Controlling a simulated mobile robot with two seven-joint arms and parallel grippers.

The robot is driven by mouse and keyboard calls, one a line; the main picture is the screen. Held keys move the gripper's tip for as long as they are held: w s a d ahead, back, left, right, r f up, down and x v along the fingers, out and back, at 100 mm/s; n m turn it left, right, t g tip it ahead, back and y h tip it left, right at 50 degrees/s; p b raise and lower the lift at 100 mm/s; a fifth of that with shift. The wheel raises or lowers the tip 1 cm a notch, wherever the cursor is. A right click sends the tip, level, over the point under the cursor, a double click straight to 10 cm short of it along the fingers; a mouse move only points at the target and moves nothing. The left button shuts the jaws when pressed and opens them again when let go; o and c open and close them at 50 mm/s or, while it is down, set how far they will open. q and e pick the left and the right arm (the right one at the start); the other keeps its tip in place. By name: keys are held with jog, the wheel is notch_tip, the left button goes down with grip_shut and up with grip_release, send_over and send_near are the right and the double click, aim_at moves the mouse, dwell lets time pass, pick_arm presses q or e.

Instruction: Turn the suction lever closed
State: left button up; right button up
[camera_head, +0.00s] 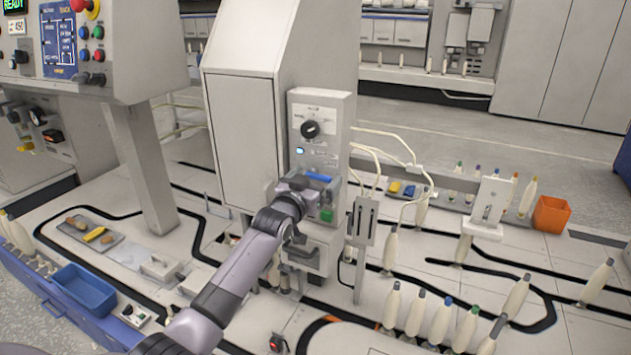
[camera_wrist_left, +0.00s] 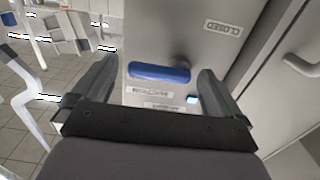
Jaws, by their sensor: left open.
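The suction lever is a blue rounded handle that shows in the head view (camera_head: 319,177) on the front of the grey cabinet panel, partly hidden by my left gripper (camera_head: 308,186). In the left wrist view the blue lever (camera_wrist_left: 155,72) lies lengthwise across the picture, between the two spread fingers of my left gripper (camera_wrist_left: 160,66). Its dark pivot is at its right end. A label reading CLOSED (camera_wrist_left: 223,27) is on the panel up and right of the lever. My left gripper is open; I cannot tell whether it touches the lever. My right gripper is not in view.
A black knob (camera_head: 310,129) is above the lever on the same panel, and a green button (camera_head: 327,215) is below it. White hoses (camera_head: 385,137) hang to the right. A blue bin (camera_head: 84,289) is at the left.

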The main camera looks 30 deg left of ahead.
pick_arm(q)
jog(key=c, duration=1)
jog(key=shift+f, duration=0.1)
jog(key=m, duration=0.2)
jog(key=shift+f+m+p, duration=0.2)
jog(key=shift+m+p, duration=0.2)
jog(key=shift+a+f+m+b, duration=0.1)
jog(key=shift+a+f+m, duration=0.25)
jog(key=shift+m, duration=2.15)
jog(key=shift+a+f+m+b, duration=0.15)
jog(key=shift+a+f+m, duration=0.2)
jog(key=shift+m, duration=2.15)
jog(key=shift+a+f+m+b, duration=0.1)
jog(key=shift+a+f+m, duration=0.25)
jog(key=shift+m, duration=2.15)
jog(key=shift+f, duration=0.1)
